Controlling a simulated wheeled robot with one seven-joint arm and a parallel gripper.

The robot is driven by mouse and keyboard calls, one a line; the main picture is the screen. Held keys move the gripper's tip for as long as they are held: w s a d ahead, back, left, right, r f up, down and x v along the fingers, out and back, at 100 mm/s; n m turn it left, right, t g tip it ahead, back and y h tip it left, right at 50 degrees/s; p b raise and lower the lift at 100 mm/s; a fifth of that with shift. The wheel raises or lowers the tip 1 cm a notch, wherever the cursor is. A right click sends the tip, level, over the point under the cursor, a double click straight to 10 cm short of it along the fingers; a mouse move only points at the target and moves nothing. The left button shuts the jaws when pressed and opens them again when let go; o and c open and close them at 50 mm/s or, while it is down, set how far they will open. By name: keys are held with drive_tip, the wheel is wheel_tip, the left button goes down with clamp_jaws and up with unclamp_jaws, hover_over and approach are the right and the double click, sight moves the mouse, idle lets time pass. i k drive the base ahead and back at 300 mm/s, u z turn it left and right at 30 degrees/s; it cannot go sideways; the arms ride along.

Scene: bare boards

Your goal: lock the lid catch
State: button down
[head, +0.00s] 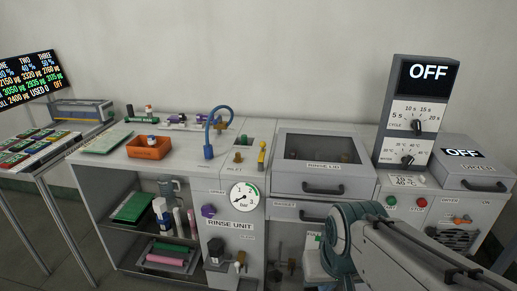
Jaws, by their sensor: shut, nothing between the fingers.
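The rinse lid (322,150) is a grey-framed lid with a dark window, labelled RINSE LID, on top of the rinse unit. It looks closed. A dark bar handle (323,188) is on the front just below it. I cannot make out the lid catch or whether it is locked. My arm reaches in from the lower right, in front of the area below the lid. Its teal joint and pale link cover part of the lower front. My gripper cannot be seen in this view.
A yellow-handled valve (262,153) stands left of the lid, above a pressure gauge (244,196). The control tower (417,110), reading OFF, rises to the right, with the dryer (473,165) beyond. An orange tray (149,148) and a blue hooked spout (210,130) are on the left worktop.

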sight(263, 153)
drive_tip(key=u, duration=0.25)
drive_tip(key=i, duration=0.9)
drive_tip(key=u, duration=0.5)
